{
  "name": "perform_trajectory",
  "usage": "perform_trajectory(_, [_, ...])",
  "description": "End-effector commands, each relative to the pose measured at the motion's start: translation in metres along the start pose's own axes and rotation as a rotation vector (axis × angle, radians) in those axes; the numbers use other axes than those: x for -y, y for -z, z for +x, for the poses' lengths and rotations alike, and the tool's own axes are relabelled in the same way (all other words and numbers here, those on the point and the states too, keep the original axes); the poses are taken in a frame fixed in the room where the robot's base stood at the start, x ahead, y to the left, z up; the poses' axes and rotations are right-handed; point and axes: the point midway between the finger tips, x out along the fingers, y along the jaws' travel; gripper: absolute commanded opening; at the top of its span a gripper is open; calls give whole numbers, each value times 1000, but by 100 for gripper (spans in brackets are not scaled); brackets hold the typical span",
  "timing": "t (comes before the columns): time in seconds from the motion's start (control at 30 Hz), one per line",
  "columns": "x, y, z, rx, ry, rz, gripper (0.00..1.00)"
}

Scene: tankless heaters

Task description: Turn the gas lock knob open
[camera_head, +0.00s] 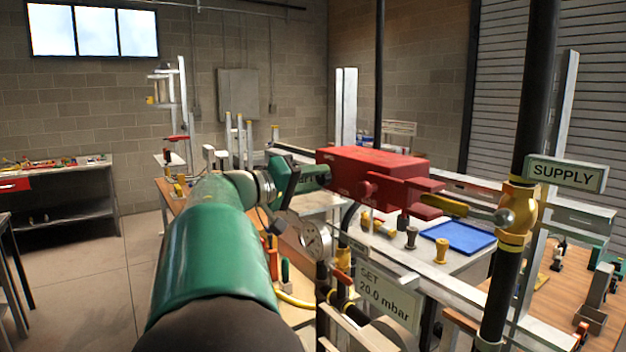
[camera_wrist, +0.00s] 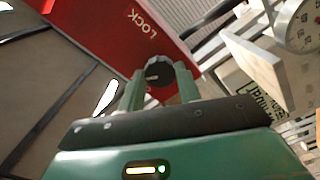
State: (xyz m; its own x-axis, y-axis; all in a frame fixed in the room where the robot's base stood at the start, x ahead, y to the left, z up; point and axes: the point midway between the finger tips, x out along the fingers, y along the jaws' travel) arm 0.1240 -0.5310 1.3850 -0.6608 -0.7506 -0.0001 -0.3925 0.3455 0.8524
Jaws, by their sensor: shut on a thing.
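The gas lock is a red box (camera_head: 370,170) mounted at the supply pipe, with red prongs on its right side. In the wrist view its red face (camera_wrist: 110,35) carries the word LOCK. A dark round knob (camera_wrist: 158,71) with a light mark stands out from that face. My gripper (camera_wrist: 160,88) has its green fingers on both sides of the knob, shut on it. In the head view my gripper (camera_head: 318,176) meets the left end of the box. The knob's grip there is too small to make out clearly.
A yellow lever (camera_head: 446,204) lies between the red prongs, on the brass valve (camera_head: 518,208) under a SUPPLY sign (camera_head: 565,174). A pressure gauge (camera_head: 315,238) and a "SET 20.0 mbar" sign (camera_head: 387,297) are below my gripper. A blue tray (camera_head: 458,237) lies on the bench behind.

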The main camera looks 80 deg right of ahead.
Motion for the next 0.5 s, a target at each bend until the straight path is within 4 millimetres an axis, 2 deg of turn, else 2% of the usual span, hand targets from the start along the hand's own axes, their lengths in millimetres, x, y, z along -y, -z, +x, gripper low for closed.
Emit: perform_trajectory(0.5, [0, 0, -1, -1, 1, -423, 11])
